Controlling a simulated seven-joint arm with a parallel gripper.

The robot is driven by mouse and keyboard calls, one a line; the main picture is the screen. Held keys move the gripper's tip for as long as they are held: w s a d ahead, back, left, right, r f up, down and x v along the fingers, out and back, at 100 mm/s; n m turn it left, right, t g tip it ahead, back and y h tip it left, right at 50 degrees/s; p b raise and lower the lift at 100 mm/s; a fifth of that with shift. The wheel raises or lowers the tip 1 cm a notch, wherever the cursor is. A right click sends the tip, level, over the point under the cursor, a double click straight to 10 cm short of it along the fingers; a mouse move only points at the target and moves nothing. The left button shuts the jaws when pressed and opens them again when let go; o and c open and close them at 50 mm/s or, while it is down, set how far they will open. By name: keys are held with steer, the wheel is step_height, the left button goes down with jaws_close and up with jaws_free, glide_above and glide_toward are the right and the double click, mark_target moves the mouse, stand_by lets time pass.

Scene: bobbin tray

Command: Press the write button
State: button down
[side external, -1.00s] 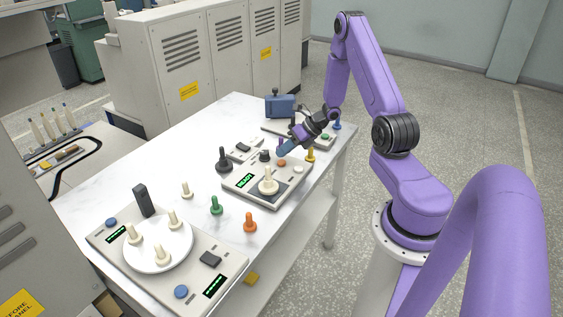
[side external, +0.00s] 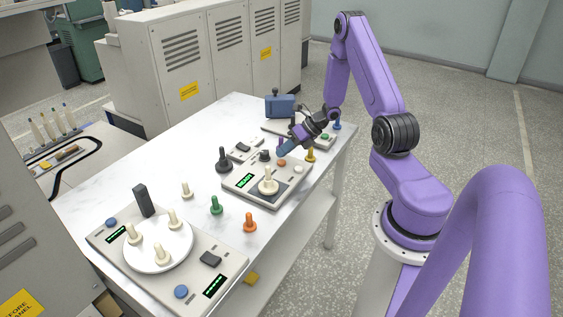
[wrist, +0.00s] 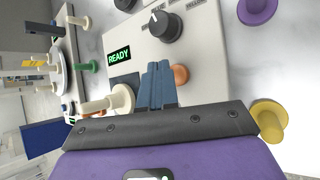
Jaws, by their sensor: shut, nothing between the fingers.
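A beige device (side external: 240,186) in the middle of the white table has a lit READY display, a black selector knob (wrist: 165,27), an orange button (wrist: 181,75) and a pale button (side external: 298,170). No label that reads "write" is legible to me. A cream bobbin (side external: 268,182) stands on the device and also shows in the wrist view (wrist: 120,99). My gripper (side external: 281,154) is shut and empty, its blue fingers tilted down over the device. In the wrist view the fingertips (wrist: 158,65) are just left of the orange button; I cannot tell whether they touch the device.
A larger device with a round turntable (side external: 158,246) and several cream bobbins stands at the near left. Green (side external: 215,205), orange (side external: 250,222), black (side external: 223,160), yellow (side external: 311,155) and purple (wrist: 257,10) bobbins stand around the middle device. A blue block-shaped device (side external: 281,106) is at the back.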

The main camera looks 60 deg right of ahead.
mark_target(284, 161)
steer(key=shift+f, duration=0.1)
steer(key=shift+f, duration=0.35)
steer(key=shift+f, duration=0.4)
stand_by(0.7)
steer(key=shift+r, duration=0.15)
stand_by(0.3)
steer(key=shift+r, duration=0.7)
steer(key=shift+r, duration=2.5)
